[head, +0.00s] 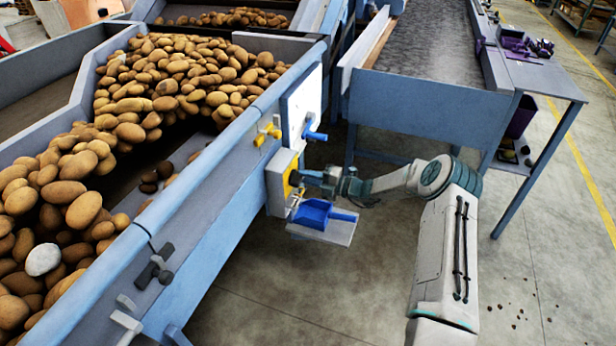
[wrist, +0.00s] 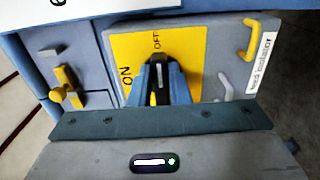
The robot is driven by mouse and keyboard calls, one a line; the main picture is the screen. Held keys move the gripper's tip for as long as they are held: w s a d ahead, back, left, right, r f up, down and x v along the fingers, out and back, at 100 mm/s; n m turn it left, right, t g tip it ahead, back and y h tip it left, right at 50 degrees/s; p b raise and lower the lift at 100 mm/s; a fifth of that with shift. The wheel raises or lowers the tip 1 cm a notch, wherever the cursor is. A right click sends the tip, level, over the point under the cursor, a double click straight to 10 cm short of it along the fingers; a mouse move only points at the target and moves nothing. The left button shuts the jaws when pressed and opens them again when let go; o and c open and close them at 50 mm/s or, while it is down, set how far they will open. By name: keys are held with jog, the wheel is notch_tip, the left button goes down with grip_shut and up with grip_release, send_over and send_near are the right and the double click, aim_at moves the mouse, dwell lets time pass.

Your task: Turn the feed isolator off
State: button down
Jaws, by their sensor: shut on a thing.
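The feed isolator is a grey box (head: 278,187) on the side of the blue grader. Its yellow plate (wrist: 128,48) carries the words ON at left and OFF at top in the wrist view. My gripper (head: 299,178) reaches it from the right. In the wrist view my gripper (wrist: 158,84) is shut on the dark isolator handle (wrist: 158,60), between the two fingers. The handle's visible end lies just below the word OFF. The fingers hide much of the handle, so its exact angle is hard to tell.
A yellow hasp (wrist: 248,36) and a white label (wrist: 263,54) sit at the box's right side. A blue scoop (head: 316,212) lies on a small shelf (head: 338,233) below the isolator. A white panel (head: 303,98) with a blue handle is above. Potatoes (head: 185,75) fill the hopper.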

dwell(0.4)
jog(key=c, duration=1.4)
grip_release()
jog(key=shift+o, duration=0.2)
jog(key=b+v, duration=0.1)
jog(key=v, duration=1.3)
jog(key=shift+a+f, duration=0.1)
